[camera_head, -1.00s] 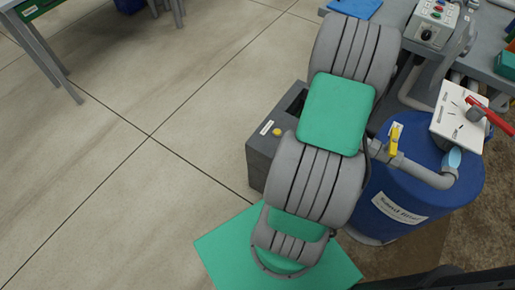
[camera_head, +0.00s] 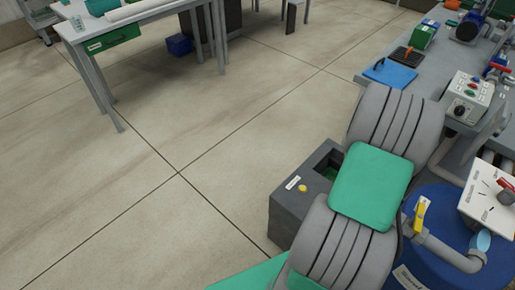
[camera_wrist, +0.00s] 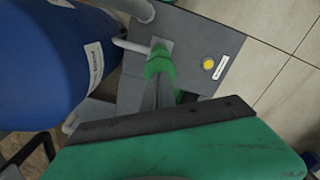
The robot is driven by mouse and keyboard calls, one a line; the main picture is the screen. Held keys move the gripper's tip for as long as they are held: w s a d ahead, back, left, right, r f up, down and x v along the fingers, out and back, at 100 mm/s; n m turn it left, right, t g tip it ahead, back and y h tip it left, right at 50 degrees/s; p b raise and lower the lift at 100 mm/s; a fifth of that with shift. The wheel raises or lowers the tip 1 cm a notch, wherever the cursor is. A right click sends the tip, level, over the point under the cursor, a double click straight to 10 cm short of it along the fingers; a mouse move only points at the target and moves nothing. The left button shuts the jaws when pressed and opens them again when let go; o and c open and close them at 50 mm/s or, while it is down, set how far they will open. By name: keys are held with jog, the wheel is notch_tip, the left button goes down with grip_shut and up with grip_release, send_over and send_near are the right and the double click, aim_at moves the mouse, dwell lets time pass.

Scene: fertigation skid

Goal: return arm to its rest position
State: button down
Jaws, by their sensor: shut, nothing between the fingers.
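My arm, with grey ribbed joints and green covers, runs up the right half of the head view, between the grey box and the blue drum. My gripper (camera_wrist: 160,64) shows in the wrist view as narrow fingers with green tips. The fingers are together with nothing between them. They appear over the grey box (camera_wrist: 219,48), which has a yellow button; their height above it is unclear. My gripper is hidden in the head view.
The blue drum (camera_head: 432,228) with a grey pipe and yellow-handled valve (camera_head: 420,214) stands close right of my arm. A grey bench (camera_head: 440,72) holds a blue mat (camera_head: 389,73) and a control box (camera_head: 470,96). A table (camera_head: 130,14) stands upper left. Open tiled floor lies left.

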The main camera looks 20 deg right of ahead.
jog(key=w+a+r+n+t+p, duration=0.1)
jog(key=w+a+r+n+p, duration=0.4)
jog(key=a+r, duration=1.1)
jog(key=a+r+p, duration=0.1)
jog(key=a+r, duration=0.2)
jog(key=a, duration=0.4)
jog(key=s+a+r+n+t+p, duration=0.1)
jog(key=a+r+p, duration=0.1)
jog(key=a+r, duration=0.2)
jog(key=s+a+r+n+t+p, duration=0.1)
jog(key=a+r+p, duration=0.1)
jog(key=a, duration=0.7)
jog(key=shift+s+a+r, duration=0.25)
jog(key=shift+a+r, duration=0.05)
jog(key=shift+r, duration=0.55)
